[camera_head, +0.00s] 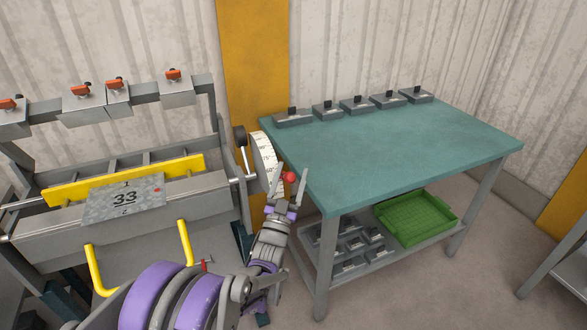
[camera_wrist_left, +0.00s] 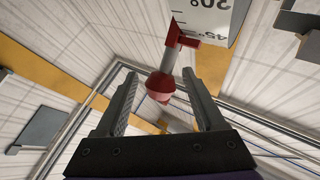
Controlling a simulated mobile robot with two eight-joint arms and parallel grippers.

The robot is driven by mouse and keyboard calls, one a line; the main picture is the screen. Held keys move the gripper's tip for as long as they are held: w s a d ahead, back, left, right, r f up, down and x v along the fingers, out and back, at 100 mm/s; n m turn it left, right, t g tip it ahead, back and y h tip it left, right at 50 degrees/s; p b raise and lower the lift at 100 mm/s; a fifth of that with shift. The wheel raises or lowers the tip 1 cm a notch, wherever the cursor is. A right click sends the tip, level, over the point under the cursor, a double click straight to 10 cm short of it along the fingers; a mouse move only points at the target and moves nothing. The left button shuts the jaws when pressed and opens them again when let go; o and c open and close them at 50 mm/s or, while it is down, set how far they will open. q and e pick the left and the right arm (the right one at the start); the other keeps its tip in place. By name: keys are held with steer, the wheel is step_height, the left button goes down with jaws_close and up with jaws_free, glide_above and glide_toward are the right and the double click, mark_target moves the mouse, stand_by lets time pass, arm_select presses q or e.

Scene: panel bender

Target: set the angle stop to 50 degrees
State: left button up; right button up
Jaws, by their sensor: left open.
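The angle stop has a white graduated dial (camera_head: 265,158) at the right end of the panel bender (camera_head: 60,245). Its red knob (camera_head: 289,177) sits at the dial's near right edge. In the left wrist view the knob (camera_wrist_left: 160,86) hangs from a red pointer bracket (camera_wrist_left: 181,38) beside the scale (camera_wrist_left: 212,15), with a 45 mark near the bracket. My left gripper (camera_head: 291,184) is open, its two fingers on either side of the knob. Gaps show between knob and fingers in the wrist view. My right gripper is out of view.
A green-topped table (camera_head: 390,150) with several grey blocks along its back edge stands right of the dial. A green crate (camera_head: 415,218) is on its lower shelf. A sheet marked 33 (camera_head: 125,199) lies on the bender, near yellow handles (camera_head: 187,243).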

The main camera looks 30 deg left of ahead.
arm_select(q)
steer(key=b+v, duration=0.1)
steer(key=v, duration=0.7)
steer(key=shift+s, duration=0.2)
steer(key=shift+d, duration=0.1)
steer(key=shift+w+d+r, duration=0.1)
steer(key=shift+w+r, duration=0.05)
steer(key=shift+r, duration=0.05)
steer(key=s+d+f+g+h+p, duration=0.1)
steer(key=s+d+g+p, duration=0.2)
steer(key=s+g, duration=0.3)
steer(key=s+d+f+g+h+p, duration=0.1)
steer(key=s+d+g+p, duration=0.3)
steer(key=s, duration=0.7)
steer(key=s+d+f+g+h+p, duration=0.1)
steer(key=s+d+g+p, duration=0.3)
steer(key=s+g, duration=0.4)
steer(key=shift+s+d+f+n+h, duration=0.15)
steer(key=shift+s+f+n+h, duration=0.15)
steer(key=shift+s+f+h, duration=0.1)
steer(key=shift+c, duration=0.3)
